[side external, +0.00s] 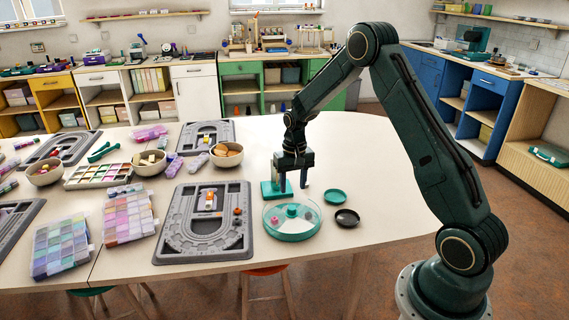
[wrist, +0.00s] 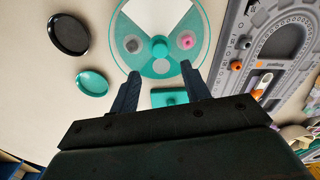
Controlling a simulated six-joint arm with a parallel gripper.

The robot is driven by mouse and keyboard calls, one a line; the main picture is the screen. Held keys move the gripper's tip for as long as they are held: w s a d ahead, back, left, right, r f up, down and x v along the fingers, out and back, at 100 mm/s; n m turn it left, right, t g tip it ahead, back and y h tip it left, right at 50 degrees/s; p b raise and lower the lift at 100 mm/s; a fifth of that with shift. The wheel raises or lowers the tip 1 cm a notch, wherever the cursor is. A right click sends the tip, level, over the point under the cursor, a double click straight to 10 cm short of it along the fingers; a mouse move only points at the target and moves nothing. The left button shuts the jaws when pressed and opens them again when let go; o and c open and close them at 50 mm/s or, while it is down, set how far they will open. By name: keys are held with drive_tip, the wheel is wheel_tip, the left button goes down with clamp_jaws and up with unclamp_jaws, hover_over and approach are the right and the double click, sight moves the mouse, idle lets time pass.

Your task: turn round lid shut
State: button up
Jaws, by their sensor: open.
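A round teal-rimmed container with a clear round lid (side external: 291,222) sits on the table; the wrist view shows it at top centre, cut by the frame edge. A teal knob (wrist: 160,48) stands at its middle. A pale wedge (wrist: 158,15) shows on the far side of the knob; I cannot tell if it is an opening. A pink bead (wrist: 186,40) and a grey piece (wrist: 133,44) show on either side of the knob. My gripper (side external: 290,187) is open and empty, pointing down above the table behind the container. In the wrist view its fingertips (wrist: 160,69) appear just short of the knob.
A teal block (side external: 269,191) stands by my gripper; it shows between the fingers in the wrist view (wrist: 169,97). A teal dish (side external: 335,196) and a black dish (side external: 347,218) lie right of the container. A grey bead board (side external: 178,250) lies left. The table's right side is clear.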

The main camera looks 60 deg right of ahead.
sight(292, 207)
wheel_tip(292, 207, down, 8)
drive_tip(key=shift+w+a+f, duration=0.1)
drive_tip(key=shift+f, duration=0.15)
idle(0.4)
clamp_jaws()
